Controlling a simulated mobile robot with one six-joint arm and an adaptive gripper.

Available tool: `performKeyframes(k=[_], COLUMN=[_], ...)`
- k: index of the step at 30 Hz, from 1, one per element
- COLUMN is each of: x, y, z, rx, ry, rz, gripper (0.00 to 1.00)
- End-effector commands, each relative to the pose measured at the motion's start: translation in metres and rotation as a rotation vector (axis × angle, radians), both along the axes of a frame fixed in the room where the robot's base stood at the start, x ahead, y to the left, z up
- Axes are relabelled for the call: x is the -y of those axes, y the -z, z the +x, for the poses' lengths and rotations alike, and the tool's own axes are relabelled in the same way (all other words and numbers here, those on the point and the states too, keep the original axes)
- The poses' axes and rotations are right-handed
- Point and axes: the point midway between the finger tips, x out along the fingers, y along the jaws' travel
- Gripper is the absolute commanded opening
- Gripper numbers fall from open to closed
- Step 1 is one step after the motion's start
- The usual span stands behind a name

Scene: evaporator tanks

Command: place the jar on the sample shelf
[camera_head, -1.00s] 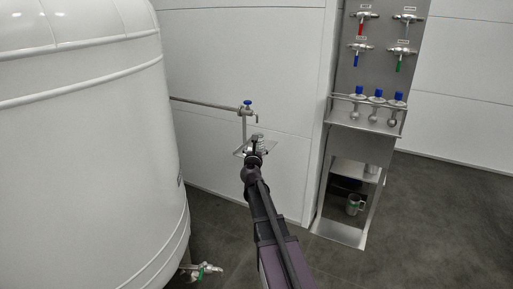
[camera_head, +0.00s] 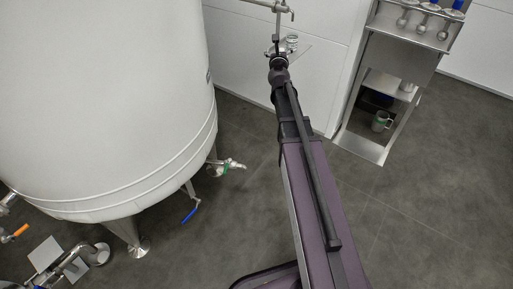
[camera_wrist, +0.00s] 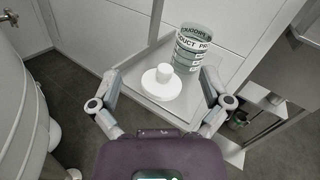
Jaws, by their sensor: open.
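The jar (camera_wrist: 190,52), a clear greenish cylinder with a printed label band, stands upright on a small pale shelf (camera_wrist: 178,108) in the wrist view. Left of it on the same shelf is a white disc with a raised knob (camera_wrist: 163,82). My gripper (camera_wrist: 160,92) is open, its two fingers spread either side of the shelf's near part. Nothing is held, and the jar is beyond the right fingertip.
A large white tank (camera_head: 110,100) stands at the left, with a valve (camera_head: 225,166) low on its side. A pipe passes above the small shelf. Floor is clear between.

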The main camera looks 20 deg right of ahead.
Motion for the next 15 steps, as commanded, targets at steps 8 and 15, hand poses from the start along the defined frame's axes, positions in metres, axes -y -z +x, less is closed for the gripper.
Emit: performKeyframes(k=[8,15], x=[-0.099,-0.175], y=[0.016,0.061], z=[-0.02,-0.064], rx=[-0.186,-0.345], ry=[-0.371,-0.738], rz=[-0.547,-1.072], gripper=[0.98,0.98])
